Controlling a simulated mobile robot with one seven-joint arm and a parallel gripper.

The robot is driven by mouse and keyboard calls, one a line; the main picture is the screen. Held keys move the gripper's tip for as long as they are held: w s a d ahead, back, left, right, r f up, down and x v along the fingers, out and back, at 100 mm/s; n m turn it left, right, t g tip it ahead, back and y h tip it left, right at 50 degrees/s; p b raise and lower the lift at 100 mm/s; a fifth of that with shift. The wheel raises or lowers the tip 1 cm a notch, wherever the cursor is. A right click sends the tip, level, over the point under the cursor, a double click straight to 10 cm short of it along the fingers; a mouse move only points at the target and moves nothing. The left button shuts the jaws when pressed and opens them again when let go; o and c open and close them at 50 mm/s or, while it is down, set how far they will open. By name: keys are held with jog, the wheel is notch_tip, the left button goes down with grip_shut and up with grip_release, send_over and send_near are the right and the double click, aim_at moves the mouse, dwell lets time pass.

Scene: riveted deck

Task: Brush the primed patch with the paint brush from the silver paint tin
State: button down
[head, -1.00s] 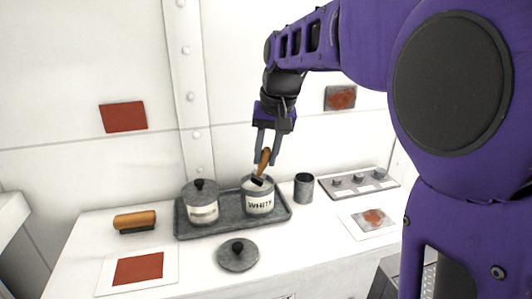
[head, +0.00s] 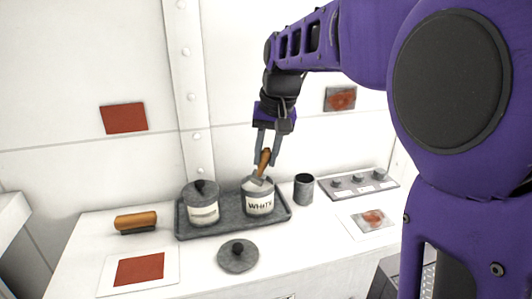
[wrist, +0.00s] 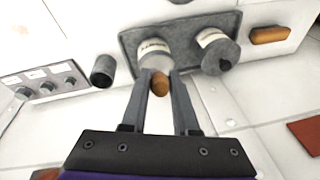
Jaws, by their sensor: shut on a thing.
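The paint brush (head: 264,162) has an orange-brown handle and a pale lower part, and stands slightly tilted in an open grey tin (head: 259,204) labelled WHITE. Its bristle end is hidden in the tin. My gripper (head: 265,158) points down above this tin, shut on the handle; the wrist view shows the handle end (wrist: 160,84) between the fingers. A second grey tin (head: 203,213) with its lid on stands to the left; its label is not readable. Plain red-brown patches are on the wall (head: 124,117) and on a white sheet (head: 139,269); which is the primed one I cannot tell.
Both tins stand on a grey tray (head: 229,230). A loose lid (head: 238,257) lies in front. A brush block (head: 135,221) lies left. A dark cup (head: 304,188), a knob panel (head: 358,183) and rusty patches on the wall (head: 341,97) and counter (head: 373,218) are right.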

jog(key=shift+r+p, duration=2.8)
jog(key=shift+r, duration=0.6)
jog(key=shift+f, duration=0.1)
